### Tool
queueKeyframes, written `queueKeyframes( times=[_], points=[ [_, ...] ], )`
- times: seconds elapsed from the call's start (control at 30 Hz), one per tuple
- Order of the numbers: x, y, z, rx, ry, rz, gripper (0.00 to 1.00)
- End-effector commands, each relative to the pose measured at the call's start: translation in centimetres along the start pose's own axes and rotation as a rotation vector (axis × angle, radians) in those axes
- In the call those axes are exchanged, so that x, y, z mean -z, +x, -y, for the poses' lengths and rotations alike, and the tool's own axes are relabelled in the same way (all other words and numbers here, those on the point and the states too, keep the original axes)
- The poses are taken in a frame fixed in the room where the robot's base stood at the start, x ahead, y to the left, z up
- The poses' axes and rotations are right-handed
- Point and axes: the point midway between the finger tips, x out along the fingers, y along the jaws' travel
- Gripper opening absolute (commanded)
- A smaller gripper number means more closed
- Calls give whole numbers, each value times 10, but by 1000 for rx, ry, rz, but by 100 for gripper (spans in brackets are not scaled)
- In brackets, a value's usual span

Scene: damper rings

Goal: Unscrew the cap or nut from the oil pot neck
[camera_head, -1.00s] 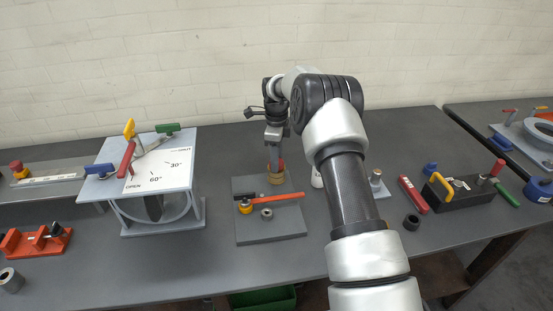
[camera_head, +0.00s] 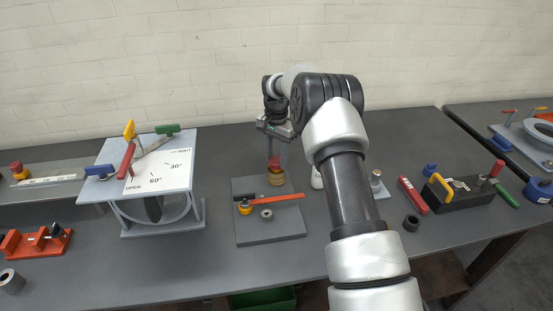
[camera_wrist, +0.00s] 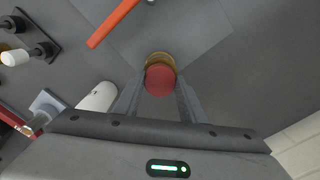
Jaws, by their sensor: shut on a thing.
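The oil pot (camera_head: 277,180) is a small brass-coloured body standing upright on a grey plate (camera_head: 285,230). A red cap (camera_head: 274,163) sits at its top; in the wrist view the red cap (camera_wrist: 160,80) covers most of the brass pot (camera_wrist: 158,58) below it. My gripper (camera_head: 274,157) comes down from above, with one finger on each side of the cap (camera_wrist: 160,84), shut on it. Whether the cap is still seated on the neck or slightly raised, I cannot tell. The neck and its thread are hidden.
An orange-handled tool (camera_head: 277,198) lies on the plate beside a grey ring (camera_head: 267,214). A white bottle-like thing (camera_head: 316,178) stands close right of the pot. The blue-grey damper stand (camera_head: 163,230) is to the left. Bare table lies in front of the plate.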

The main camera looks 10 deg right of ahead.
Motion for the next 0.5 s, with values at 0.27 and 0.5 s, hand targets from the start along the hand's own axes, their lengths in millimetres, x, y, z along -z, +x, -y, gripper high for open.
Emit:
queueKeyframes(
  times=[0.27, 0.5],
  points=[
    [0, -13, 1, 1, 0, 0, 10],
    [0, -21, 0, 1, 1, 1, 10]
  ],
)
